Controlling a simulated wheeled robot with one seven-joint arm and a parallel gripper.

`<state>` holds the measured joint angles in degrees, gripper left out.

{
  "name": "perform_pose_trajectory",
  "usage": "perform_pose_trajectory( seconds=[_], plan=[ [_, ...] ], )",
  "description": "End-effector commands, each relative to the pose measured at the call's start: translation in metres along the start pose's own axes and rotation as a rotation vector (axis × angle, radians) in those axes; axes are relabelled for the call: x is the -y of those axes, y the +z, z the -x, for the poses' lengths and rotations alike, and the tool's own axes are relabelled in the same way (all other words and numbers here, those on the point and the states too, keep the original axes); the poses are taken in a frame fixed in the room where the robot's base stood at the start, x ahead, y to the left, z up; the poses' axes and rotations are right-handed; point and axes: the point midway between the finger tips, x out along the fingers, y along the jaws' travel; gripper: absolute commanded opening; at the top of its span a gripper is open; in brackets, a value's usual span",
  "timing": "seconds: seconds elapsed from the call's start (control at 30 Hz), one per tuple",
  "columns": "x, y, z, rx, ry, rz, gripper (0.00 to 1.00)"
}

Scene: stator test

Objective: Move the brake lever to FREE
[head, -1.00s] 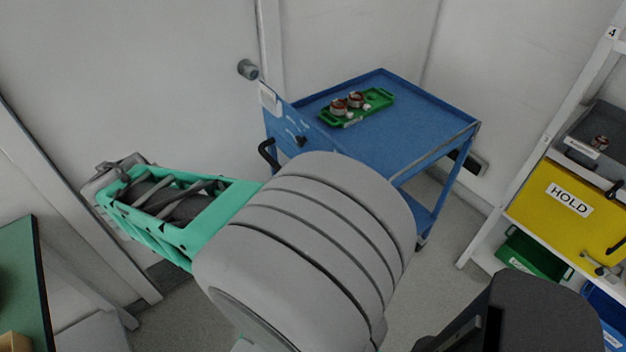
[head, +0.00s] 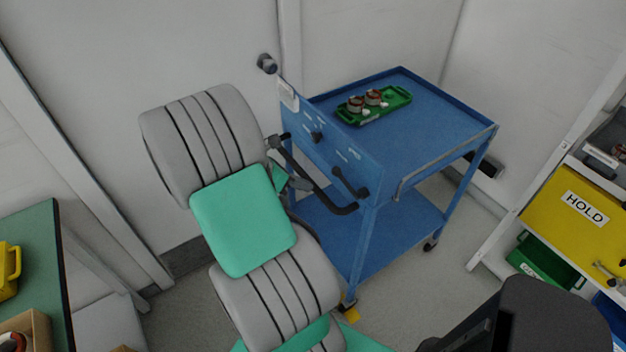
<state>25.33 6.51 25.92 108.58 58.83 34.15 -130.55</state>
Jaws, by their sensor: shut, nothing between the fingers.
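A small dark lever (head: 317,137) sits on the blue end panel of the cart (head: 335,145), with white markings around it. The markings are too small to read, so I cannot tell its setting. The end of my arm, with my gripper (head: 300,183), shows partly behind my grey and green arm links, in front of the cart's end. It looks shut and empty, beside the black push handle (head: 340,209) and below the lever. I cannot tell whether it touches the handle. Its fingers are mostly hidden.
A green tray (head: 399,97) with copper-wound parts lies on the cart top. A yellow piece (head: 352,314) shows near a cart wheel. A door knob (head: 267,63) is behind the cart. A yellow HOLD bin (head: 560,205) stands at right, a green table (head: 35,240) at left.

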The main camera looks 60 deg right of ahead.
Motion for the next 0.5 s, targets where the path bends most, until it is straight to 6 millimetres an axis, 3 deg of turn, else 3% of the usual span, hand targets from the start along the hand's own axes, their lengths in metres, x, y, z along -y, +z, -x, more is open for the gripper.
perform_pose_trajectory(
  seconds=[0.37, 0.5],
  plan=[
    [0.002, -0.001, -0.083, -0.002, -0.006, -0.002, 0.00],
    [0.001, 0.023, -0.076, -0.001, 0.001, -0.005, 0.00]
  ],
)
